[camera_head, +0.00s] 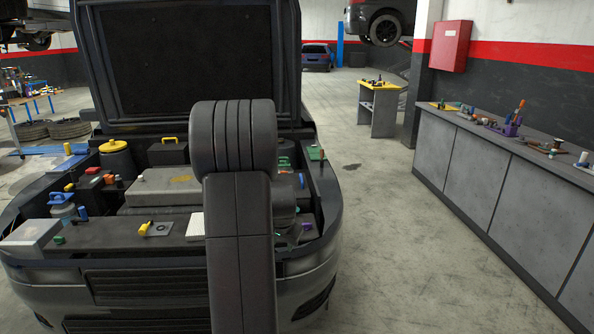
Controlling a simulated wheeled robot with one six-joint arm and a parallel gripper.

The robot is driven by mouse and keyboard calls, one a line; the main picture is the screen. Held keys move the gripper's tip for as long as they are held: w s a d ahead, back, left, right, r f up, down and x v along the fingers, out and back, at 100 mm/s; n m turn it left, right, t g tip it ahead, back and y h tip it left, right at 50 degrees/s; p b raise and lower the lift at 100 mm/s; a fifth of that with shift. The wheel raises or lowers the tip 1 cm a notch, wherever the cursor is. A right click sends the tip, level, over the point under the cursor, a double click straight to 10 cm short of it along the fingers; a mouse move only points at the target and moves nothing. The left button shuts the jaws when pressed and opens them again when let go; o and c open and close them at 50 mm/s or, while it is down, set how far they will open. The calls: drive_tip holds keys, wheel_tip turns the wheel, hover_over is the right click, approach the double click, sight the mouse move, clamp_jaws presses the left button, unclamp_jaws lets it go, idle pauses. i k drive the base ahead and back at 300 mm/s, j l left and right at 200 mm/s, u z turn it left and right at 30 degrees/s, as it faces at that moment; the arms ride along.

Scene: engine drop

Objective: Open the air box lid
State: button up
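The car's engine bay (160,222) is open in front of me, its hood (185,60) raised. A black box with a yellow handle on top (168,150) stands at the back of the bay. It looks closed and may be the air box, but I cannot tell for sure. My own dark grey arm rises in front of the bay and hides part of its right side. My gripper does not show, so its place relative to the box cannot be seen.
A yellow-capped dark container (115,158) stands left of the black box. A grey-brown engine cover (163,190) lies before it. A pale grey box (30,237) sits at the front left. A long workbench (490,190) stands right; the floor between (380,240) is clear.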

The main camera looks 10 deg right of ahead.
sight(298, 180)
drive_tip(key=i+l+u, duration=0.1)
drive_tip(key=i+l, duration=0.15)
drive_tip(key=i+l+u, duration=0.1)
drive_tip(key=i+l, duration=0.15)
drive_tip(key=l, duration=0.25)
drive_tip(key=i+l+u, duration=0.25)
drive_tip(key=i+l, duration=0.2)
drive_tip(key=l, duration=0.35)
drive_tip(key=i+l+u, duration=0.1)
drive_tip(key=l, duration=0.35)
drive_tip(key=i+l+u, duration=0.1)
drive_tip(key=i+l, duration=0.2)
drive_tip(key=l, duration=0.15)
drive_tip(key=i+l+u, duration=0.15)
drive_tip(key=l, duration=0.3)
drive_tip(key=i+l+u, duration=0.1)
drive_tip(key=l, duration=0.4)
